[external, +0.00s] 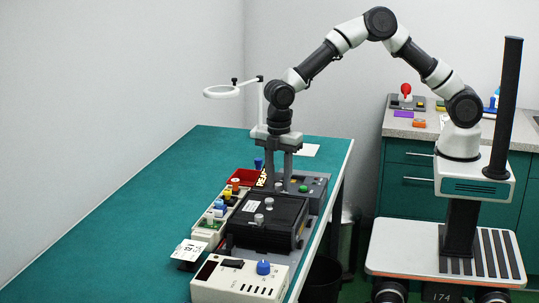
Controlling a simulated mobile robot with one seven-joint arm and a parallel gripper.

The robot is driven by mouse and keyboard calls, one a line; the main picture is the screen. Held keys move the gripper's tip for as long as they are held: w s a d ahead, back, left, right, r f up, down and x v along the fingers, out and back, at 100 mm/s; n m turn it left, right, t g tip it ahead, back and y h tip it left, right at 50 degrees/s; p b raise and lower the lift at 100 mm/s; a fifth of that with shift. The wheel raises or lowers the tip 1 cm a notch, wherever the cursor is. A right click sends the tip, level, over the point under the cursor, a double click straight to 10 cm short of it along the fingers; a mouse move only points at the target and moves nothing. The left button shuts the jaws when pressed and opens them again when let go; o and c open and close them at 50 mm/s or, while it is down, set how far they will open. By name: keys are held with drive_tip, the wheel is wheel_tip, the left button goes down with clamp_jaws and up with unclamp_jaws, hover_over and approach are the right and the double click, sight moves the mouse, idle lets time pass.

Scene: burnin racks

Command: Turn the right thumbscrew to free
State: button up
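A black box-shaped unit (285,212) sits near the right edge of the green bench. Two small silver knobs, which look like thumbscrews, stand on its top: one farther back (269,203) and one nearer (259,219). Which of them is the right thumbscrew I cannot tell from this view. My gripper (283,181) points straight down behind the knobs, over the far end of the equipment. Its two fingers are apart with a gap between them and nothing visible held. The fingertips look clear of both knobs, though their exact height is hard to judge.
A white control box with a blue knob (263,267) stands in front of the unit. A pale rack with coloured parts (209,229) and a tilted card (189,250) lie to its left. A ring lamp (221,92) stands behind. The bench's left side (130,220) is clear.

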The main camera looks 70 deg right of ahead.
sight(279, 184)
clamp_jaws()
drive_tip(key=shift+m+b, duration=0.3)
drive_tip(key=shift+m, duration=0.4)
drive_tip(key=shift+o, duration=0.7)
unclamp_jaws()
wheel_tip(279, 184, up, 18)
drive_tip(key=shift+f, duration=0.25)
